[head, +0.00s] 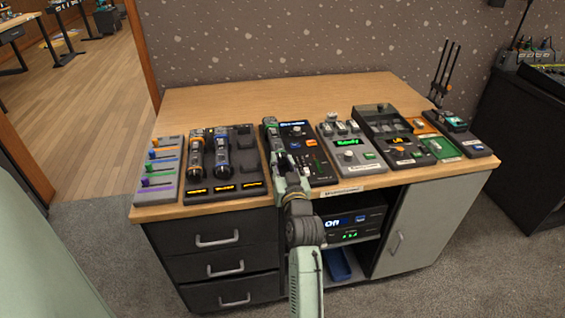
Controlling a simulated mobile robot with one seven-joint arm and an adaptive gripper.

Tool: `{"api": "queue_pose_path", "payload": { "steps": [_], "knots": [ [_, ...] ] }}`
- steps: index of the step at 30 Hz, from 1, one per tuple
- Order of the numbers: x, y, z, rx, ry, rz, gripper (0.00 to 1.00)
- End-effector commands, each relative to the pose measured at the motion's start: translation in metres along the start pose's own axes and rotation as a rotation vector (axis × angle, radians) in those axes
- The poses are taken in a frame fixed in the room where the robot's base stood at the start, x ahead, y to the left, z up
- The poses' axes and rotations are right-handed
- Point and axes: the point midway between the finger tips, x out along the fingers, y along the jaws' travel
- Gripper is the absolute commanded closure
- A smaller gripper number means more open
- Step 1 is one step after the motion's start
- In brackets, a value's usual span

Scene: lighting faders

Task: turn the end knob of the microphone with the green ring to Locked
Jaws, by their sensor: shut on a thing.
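My gripper (271,138) is over the left side of the panel right of the microphone dock. It is shut on a slim dark thing with a touch of green, seemingly the microphone with the green ring. The gripper and arm hide most of it, and I cannot make out its end knob or the knob's setting. The dark dock (254,187) holds a microphone with an orange ring (196,150) and one with a blue ring (221,152), lying side by side. The dock's right-hand place shows no microphone. Small amber displays glow along the dock's front.
A panel of coloured faders (160,178) lies left of the dock. A dark panel (312,155) with a blue display, a grey unit with a green display (348,141) and more control boxes (385,122) fill the right. The back of the wooden desk (220,100) is clear.

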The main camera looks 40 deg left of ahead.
Motion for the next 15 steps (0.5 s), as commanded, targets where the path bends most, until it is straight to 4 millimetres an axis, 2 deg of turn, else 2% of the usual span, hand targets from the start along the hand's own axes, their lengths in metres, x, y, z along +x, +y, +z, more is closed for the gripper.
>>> {"api": "queue_pose_path", "payload": {
  "steps": [6,15],
  "knots": [
    [-0.0001,0.0,-0.0012,0.164,0.0,-0.001,0.99],
    [0.0,0.0001,-0.0001,0.175,0.0,-0.001,0.99]
  ]
}}
